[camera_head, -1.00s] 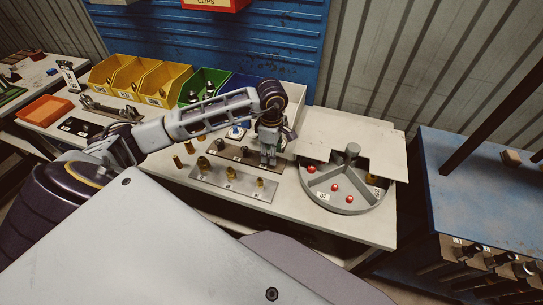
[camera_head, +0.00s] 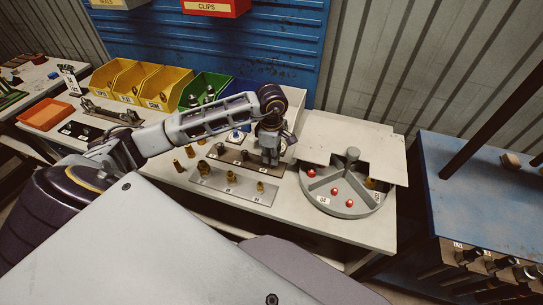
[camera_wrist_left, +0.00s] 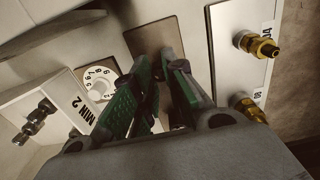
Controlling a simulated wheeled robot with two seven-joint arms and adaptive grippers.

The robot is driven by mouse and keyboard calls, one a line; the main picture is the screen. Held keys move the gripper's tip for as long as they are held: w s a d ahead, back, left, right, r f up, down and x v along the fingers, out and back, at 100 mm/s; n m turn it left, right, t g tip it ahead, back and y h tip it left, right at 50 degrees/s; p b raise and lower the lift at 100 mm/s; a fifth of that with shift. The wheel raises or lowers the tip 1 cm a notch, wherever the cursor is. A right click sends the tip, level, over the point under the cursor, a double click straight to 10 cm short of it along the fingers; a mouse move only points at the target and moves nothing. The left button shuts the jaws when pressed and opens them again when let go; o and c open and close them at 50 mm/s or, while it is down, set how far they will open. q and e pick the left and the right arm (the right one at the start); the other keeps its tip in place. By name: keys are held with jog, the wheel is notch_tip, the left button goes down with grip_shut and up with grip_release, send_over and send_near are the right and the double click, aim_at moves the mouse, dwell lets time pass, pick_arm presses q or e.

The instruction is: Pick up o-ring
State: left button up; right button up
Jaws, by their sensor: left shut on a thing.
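My left gripper (camera_head: 270,158) is low over the dark plate (camera_head: 222,150) on the bench, at the plate's right end. In the left wrist view its green-padded fingers (camera_wrist_left: 158,66) point down at a brown plate (camera_wrist_left: 152,34) and are nearly together. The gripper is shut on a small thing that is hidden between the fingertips. I cannot make out an o-ring clearly in either view. My right gripper is not in view.
A light metal plate (camera_head: 212,183) with brass fittings lies in front of the gripper. A round grey sectioned tray (camera_head: 325,200) with red balls stands to the right. Yellow bins (camera_head: 128,78) and a green bin (camera_head: 207,88) stand behind. A white dial (camera_wrist_left: 98,82) is close by.

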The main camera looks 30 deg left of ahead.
pick_arm(q)
jog(key=shift+r, duration=0.15)
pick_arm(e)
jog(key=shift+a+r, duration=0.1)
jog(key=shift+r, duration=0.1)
pick_arm(q)
jog(key=shift+r+p, duration=0.15)
jog(key=shift+p, duration=0.25)
jog(key=shift+r, duration=0.4)
notch_tip(320, 180, up, 7)
jog(key=shift+r+b, duration=0.2)
jog(key=shift+b, duration=0.45)
jog(key=shift+r, duration=0.85)
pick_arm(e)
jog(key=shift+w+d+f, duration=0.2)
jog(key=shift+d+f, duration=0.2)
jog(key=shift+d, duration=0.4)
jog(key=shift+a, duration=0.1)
